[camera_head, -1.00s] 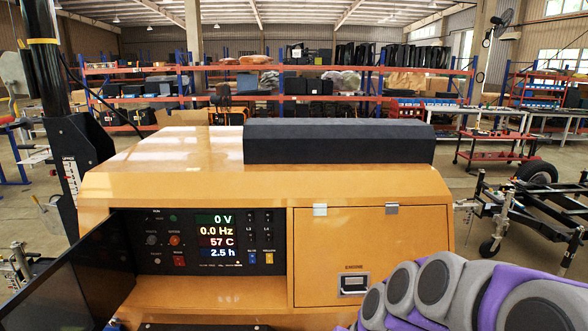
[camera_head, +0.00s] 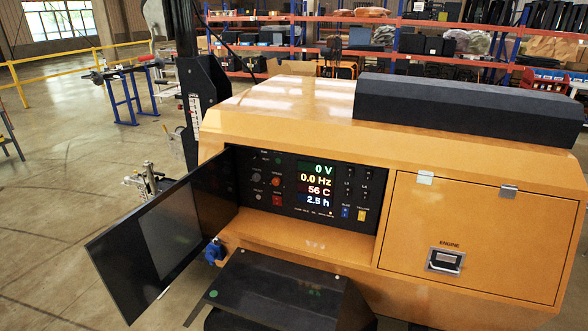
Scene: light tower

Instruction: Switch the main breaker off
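The yellow light tower housing (camera_head: 290,120) fills the middle and right. Its black control panel (camera_head: 320,221) sits in a recess behind an open black door (camera_head: 150,250) that swings out to the left. The lit display (camera_head: 315,183) reads 0 V, 0.0 Hz, 56 C and 2.5 h. Left of it are an orange knob (camera_head: 277,181) and a red control (camera_head: 277,200). Right of it are several small black switches (camera_head: 358,181), with a blue (camera_head: 346,212) and a yellow one (camera_head: 362,214) below. I cannot tell which is the main breaker. My gripper is not in view.
A dark sloping flap (camera_head: 275,285) juts out below the panel, with a blue fitting (camera_head: 213,252) beside it. A closed ENGINE door (camera_head: 475,235) is at right. A dark mast (camera_head: 187,70) stands behind. Open floor (camera_head: 60,200) lies to the left.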

